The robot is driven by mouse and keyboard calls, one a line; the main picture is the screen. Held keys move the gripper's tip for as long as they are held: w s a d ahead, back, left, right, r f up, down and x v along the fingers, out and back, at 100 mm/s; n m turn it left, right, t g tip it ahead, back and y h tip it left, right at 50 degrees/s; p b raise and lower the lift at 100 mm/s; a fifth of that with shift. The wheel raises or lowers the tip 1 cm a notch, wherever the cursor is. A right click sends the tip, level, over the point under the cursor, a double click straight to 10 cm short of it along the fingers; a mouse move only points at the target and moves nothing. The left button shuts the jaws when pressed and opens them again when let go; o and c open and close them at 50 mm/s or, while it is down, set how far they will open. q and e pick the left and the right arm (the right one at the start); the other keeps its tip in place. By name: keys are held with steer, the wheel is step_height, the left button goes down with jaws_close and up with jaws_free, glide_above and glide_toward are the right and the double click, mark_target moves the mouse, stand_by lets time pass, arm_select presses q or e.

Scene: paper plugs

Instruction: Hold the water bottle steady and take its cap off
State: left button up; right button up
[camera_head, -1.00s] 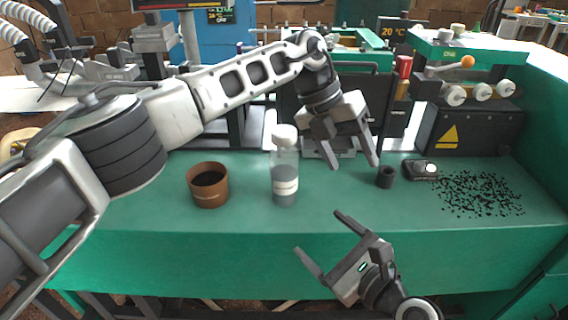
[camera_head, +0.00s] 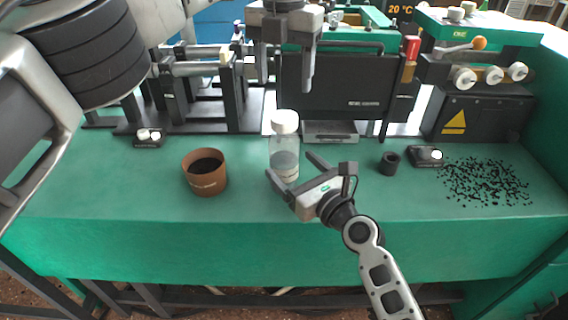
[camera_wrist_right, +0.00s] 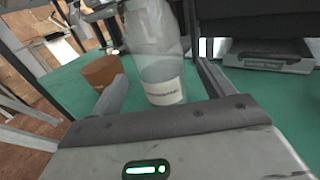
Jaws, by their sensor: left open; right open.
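The clear water bottle (camera_head: 285,152) stands upright on the green table, with a white cap (camera_head: 285,121) on top and a pale label. It also shows in the right wrist view (camera_wrist_right: 155,45), between the spread fingers, its top cut off by the frame edge. My right gripper (camera_head: 291,165) is open, its fingers on either side of the bottle's lower part; I cannot tell if they touch it. My left gripper (camera_head: 287,82) is open, fingers pointing down, above the cap and apart from it in the head view.
A brown pot (camera_head: 205,174) with dark contents stands left of the bottle. A small black cup (camera_head: 389,163), a small black device (camera_head: 428,156) and scattered black bits (camera_head: 487,182) lie to the right. Machines line the back. The table (camera_head: 120,200) is clear at front left.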

steer(key=x, duration=0.6)
